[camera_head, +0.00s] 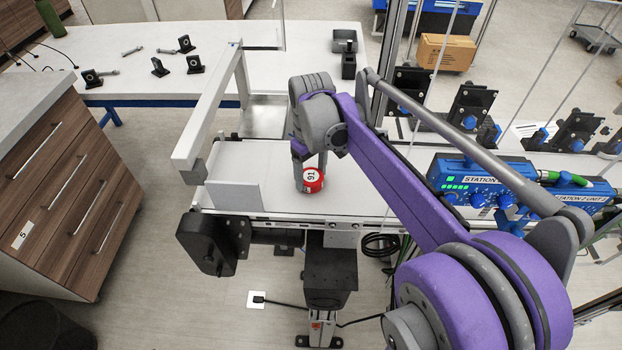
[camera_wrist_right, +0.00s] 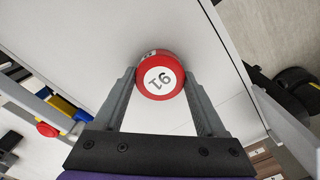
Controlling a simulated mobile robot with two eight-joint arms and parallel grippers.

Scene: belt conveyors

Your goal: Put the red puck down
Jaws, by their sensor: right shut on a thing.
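The red puck (camera_head: 313,180) has a white top label reading 91. In the head view it is at the white belt conveyor (camera_head: 365,197), near the belt's front edge. My right gripper (camera_head: 309,172) reaches down over the belt and is shut on the puck. In the right wrist view the puck (camera_wrist_right: 160,78) sits between the two grey fingertips (camera_wrist_right: 161,84), with the pale belt surface (camera_wrist_right: 75,35) behind it. I cannot tell whether the puck touches the belt. My left gripper is not in view.
A grey plate (camera_head: 233,195) stands on the belt left of the puck. A white frame bar (camera_head: 208,110) rises behind it. The blue station unit (camera_head: 475,180) is to the right. Bare belt lies on both sides of the puck.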

